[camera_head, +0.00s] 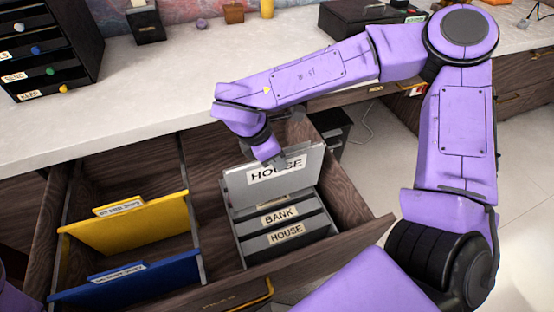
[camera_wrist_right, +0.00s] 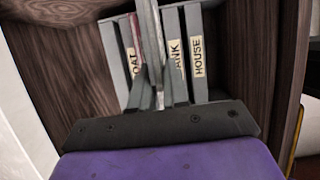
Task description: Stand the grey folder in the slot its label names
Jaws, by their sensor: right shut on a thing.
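The grey folder (camera_head: 252,190) has a white label reading HOUSE and is upright above the rear part of a grey slotted rack (camera_head: 320,228). My right gripper (camera_head: 276,160) is shut on the folder's top edge. The rack's front dividers read BANK (camera_head: 279,216) and, nearest the front, HOUSE (camera_head: 286,234); a label behind them is mostly covered by the folder. In the right wrist view the folder (camera_wrist_right: 149,35) is edge-on between my fingers (camera_wrist_right: 152,95), between a label ending in "OAT" and the BANK one. I cannot tell whether its bottom is inside a slot. My left gripper is out of view.
The rack stands in the right part of an open wooden drawer (camera_head: 355,205). A yellow folder (camera_head: 130,228) and a blue folder (camera_head: 130,283) stand in its left part. The desk top (camera_head: 180,90) lies behind, with a black small-drawer unit (camera_head: 50,45) at the left.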

